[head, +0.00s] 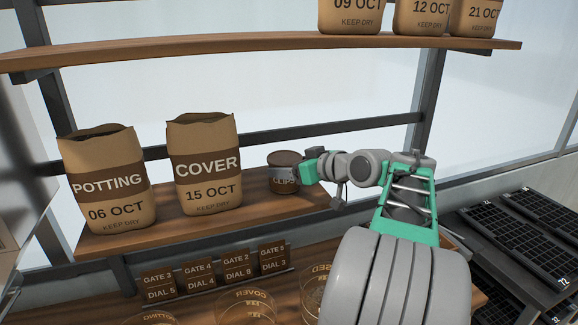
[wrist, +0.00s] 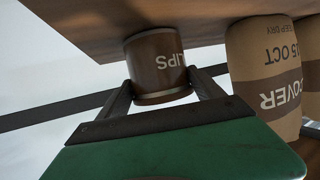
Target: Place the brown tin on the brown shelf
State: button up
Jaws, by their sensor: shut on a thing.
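The brown tin (head: 284,161), labelled CLIPS, is upright at the right part of the lower brown shelf (head: 262,208). My gripper (head: 297,174) reaches it from the right and is shut on it. In the wrist view, which is upside down, the two dark fingers (wrist: 160,80) clasp the sides of the tin (wrist: 157,60). The tin's base is at or very close to the shelf surface (wrist: 95,25); I cannot tell whether it touches.
A COVER bag (head: 203,192) stands left of the tin, with a POTTING bag (head: 108,207) further left. An upper shelf (head: 250,53) with bags is overhead. Gate and dial cards (head: 215,276) and round tubs (head: 245,306) are below. Black trays (head: 520,235) lie at right.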

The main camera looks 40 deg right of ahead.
jog(key=shift+f, duration=0.15)
jog(key=o, duration=1.7)
jog(key=shift+c, duration=0.2)
jog(key=shift+s+r, duration=0.15)
jog(key=shift+r, duration=0.1)
jog(key=b+v, duration=0.2)
jog(key=v, duration=0.9)
jog(key=shift+s, duration=0.4)
